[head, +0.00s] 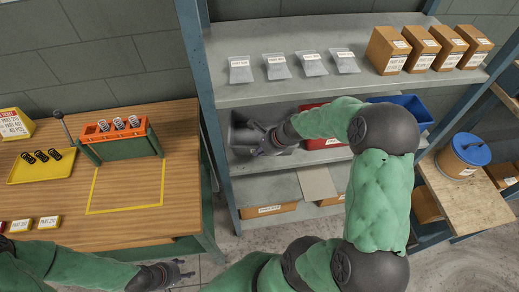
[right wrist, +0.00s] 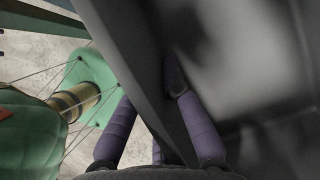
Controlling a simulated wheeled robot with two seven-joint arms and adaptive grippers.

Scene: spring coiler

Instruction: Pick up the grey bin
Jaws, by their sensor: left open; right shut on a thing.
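The grey bin (head: 239,136) stands on the middle shelf at its left end, behind the left post. My right arm reaches across the shelf front and hides part of it. My right gripper (head: 258,133) is at the bin, shut on its wall. In the right wrist view the grey bin wall (right wrist: 135,60) runs between the two purple fingers of my right gripper (right wrist: 150,100), one finger on each side. The bin still appears to rest on the shelf. My left gripper (head: 184,270) is open and empty, low in front of the workbench.
A red bin (head: 318,142) and a blue bin (head: 411,107) stand farther right on the same shelf. The upper shelf (head: 300,90) is close above, with bags and boxes. The workbench (head: 125,205) at left has a bare yellow-outlined area.

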